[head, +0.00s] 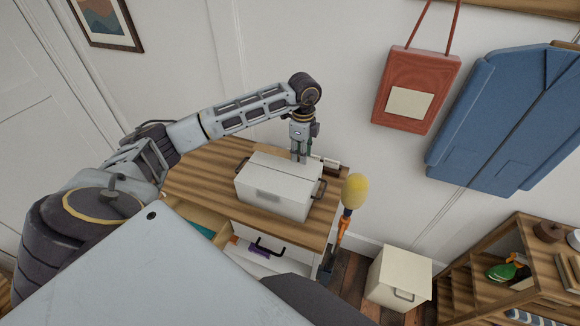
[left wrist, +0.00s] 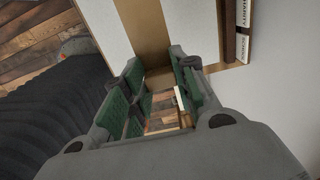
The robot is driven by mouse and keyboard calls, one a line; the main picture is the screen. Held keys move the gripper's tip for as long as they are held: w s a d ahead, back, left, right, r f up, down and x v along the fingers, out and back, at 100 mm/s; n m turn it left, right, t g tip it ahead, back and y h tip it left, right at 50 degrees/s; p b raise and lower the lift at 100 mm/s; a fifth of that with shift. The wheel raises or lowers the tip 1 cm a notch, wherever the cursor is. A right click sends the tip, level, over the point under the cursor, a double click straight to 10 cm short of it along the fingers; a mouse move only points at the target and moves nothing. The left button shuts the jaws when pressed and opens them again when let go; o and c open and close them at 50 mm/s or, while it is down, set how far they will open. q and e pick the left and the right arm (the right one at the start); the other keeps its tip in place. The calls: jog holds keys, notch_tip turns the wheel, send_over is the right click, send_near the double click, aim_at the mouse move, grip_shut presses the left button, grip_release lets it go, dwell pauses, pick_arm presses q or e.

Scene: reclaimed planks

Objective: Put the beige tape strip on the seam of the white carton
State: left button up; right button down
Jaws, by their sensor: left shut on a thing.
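The white carton (head: 272,188) sits on the wooden cabinet top, with dark side handles and a grey label on its front. My left gripper (head: 299,158) points down at the carton's far edge. In the left wrist view, a tan band (left wrist: 146,35), which looks like the beige tape strip, runs between two white panels (left wrist: 197,28) to the fingertips. My left gripper (left wrist: 157,70) is shut on the strip, though the contact is partly hidden by the green pads. Whether the strip touches the seam I cannot tell. The strip cannot be made out in the head view. My right gripper is not in view.
A book (left wrist: 243,28) lies behind the carton by the wall. A yellow-headed duster (head: 354,190) stands at the cabinet's right end. Open drawers (head: 262,256) are below the carton. A cream box (head: 398,277) stands on the floor, beside a wooden shelf (head: 505,240).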

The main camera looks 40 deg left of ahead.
pick_arm(q)
jog(key=shift+f+p, duration=0.35)
jog(key=shift+f, duration=1.8)
notch_tip(320, 180, down, 5)
jog(key=shift+r+p, duration=0.1)
jog(key=shift+p, duration=0.4)
jog(key=shift+f, duration=0.25)
jog(key=o, duration=0.8)
jog(key=shift+c, duration=0.2)
jog(key=shift+r, duration=0.15)
